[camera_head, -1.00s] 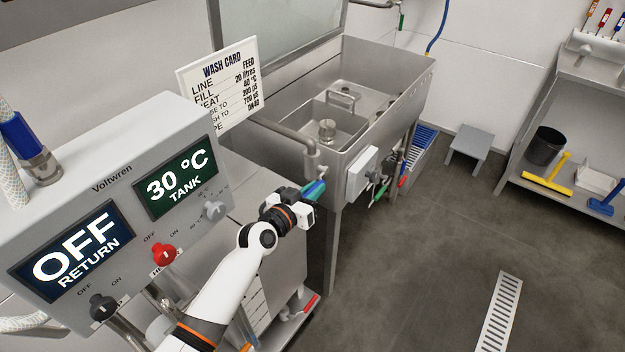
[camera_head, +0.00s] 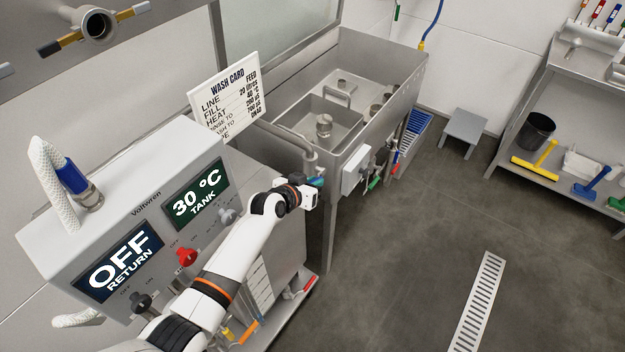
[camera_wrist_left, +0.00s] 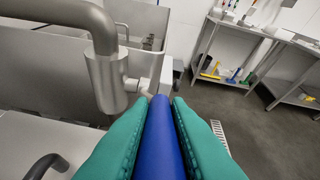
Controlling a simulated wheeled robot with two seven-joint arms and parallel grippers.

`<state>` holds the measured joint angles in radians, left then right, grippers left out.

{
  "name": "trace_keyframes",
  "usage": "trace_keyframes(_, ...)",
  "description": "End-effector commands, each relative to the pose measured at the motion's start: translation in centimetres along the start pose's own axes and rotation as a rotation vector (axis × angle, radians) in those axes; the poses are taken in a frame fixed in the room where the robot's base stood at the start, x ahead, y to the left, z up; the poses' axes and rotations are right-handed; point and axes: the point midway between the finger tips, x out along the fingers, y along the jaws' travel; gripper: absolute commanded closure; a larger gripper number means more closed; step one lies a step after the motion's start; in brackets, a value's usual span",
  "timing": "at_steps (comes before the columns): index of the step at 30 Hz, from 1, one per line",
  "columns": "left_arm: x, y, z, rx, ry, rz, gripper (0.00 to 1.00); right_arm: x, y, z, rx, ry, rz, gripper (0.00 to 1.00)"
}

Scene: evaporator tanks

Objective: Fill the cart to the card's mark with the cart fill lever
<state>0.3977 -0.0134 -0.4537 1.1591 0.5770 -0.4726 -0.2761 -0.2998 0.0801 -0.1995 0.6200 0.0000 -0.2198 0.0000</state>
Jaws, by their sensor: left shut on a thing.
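My left gripper (camera_head: 316,182) is at the steel pipe end between the grey cart and the sink. In the left wrist view its two green fingers are shut on the blue fill lever (camera_wrist_left: 161,140), which lies lengthwise between them. The lever's far end points toward a steel valve body (camera_wrist_left: 108,82) on a bent pipe. In the head view the lever is mostly hidden by the gripper. The wash card (camera_head: 226,95) stands behind the cart (camera_head: 150,172) and reads fill 20 litres. The cart's displays show 30 °C tank (camera_head: 197,195) and OFF return (camera_head: 118,262). My right gripper is out of view.
The steel sink (camera_head: 345,110) stands just beyond my left gripper, with a grey box (camera_head: 356,170) on its front. The floor to the right is open, with a drain grate (camera_head: 480,300).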

Motion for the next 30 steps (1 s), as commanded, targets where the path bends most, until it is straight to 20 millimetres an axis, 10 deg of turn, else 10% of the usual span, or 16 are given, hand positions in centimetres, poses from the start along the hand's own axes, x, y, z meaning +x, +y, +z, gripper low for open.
trace_keyframes(4, 0.0, 0.0, 0.0, -0.001, -0.001, -0.001, 1.0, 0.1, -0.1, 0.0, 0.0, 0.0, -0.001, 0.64)
trace_keyframes(5, 0.0, 0.0, 0.0, -0.001, -0.001, -0.001, 0.79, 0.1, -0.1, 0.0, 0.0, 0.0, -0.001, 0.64)
trace_keyframes(8, 0.0, 0.0, 0.0, -0.001, -0.001, -0.001, 0.63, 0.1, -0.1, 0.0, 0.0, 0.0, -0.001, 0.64)
trace_keyframes(20, -0.6, 0.1, 0.0, 0.0, -0.003, 0.0, 0.62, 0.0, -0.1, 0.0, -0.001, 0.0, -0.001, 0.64)
trace_keyframes(30, -5.1, 0.0, -0.1, 0.001, -0.002, 0.0, 0.62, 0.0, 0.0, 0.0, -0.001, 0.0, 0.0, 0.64)
